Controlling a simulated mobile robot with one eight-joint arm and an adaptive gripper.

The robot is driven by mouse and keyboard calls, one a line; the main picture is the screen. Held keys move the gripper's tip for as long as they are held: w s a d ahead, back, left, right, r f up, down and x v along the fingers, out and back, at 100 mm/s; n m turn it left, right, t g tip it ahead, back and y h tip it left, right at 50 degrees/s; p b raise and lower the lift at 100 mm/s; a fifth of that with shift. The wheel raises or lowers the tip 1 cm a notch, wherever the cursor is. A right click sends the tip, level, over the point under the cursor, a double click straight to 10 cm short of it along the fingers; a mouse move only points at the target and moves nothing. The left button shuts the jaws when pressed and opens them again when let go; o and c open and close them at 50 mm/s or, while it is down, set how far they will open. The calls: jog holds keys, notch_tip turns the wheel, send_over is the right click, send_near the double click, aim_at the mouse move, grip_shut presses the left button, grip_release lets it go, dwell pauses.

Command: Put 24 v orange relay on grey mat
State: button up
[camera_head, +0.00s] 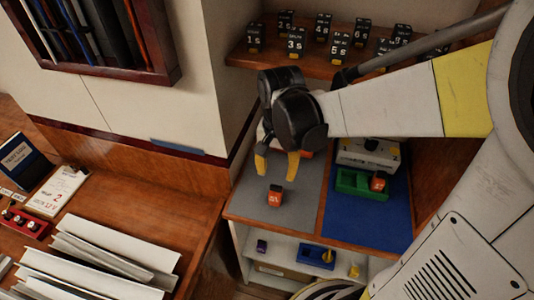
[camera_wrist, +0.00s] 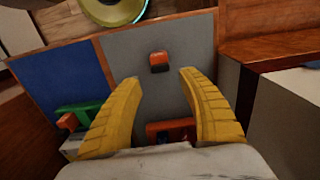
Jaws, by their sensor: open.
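The grey mat (camera_head: 308,190) covers the left part of the wooden counter; it also shows in the wrist view (camera_wrist: 120,50). In the wrist view this relay (camera_wrist: 159,62) lies just beyond the fingertips. My gripper (camera_head: 276,165) is open and empty above the mat, fingers pointing down; in the wrist view its yellow fingers (camera_wrist: 160,82) are spread apart. Another orange relay (camera_head: 379,181) sits in a green tray (camera_head: 350,181) on the blue mat (camera_head: 347,221).
A red-orange object (camera_wrist: 171,131) lies at the mat's far end, partly hidden by my gripper. A pale device (camera_head: 367,154) stands behind the green tray. Several black numbered blocks stand on the shelf (camera_head: 270,59) above. The mat around the near relay is clear.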

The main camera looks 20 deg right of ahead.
jog(key=shift+s+r, duration=0.15)
jog(key=shift+r, duration=0.35)
jog(key=s+r+n+t, duration=0.5)
jog(key=r+n+t, duration=0.2)
jog(key=r, duration=0.1)
jog(key=shift+s+r, duration=0.2)
jog(key=shift+r, duration=0.1)
jog(key=shift+f+b, duration=0.25)
jog(key=shift+b, duration=0.05)
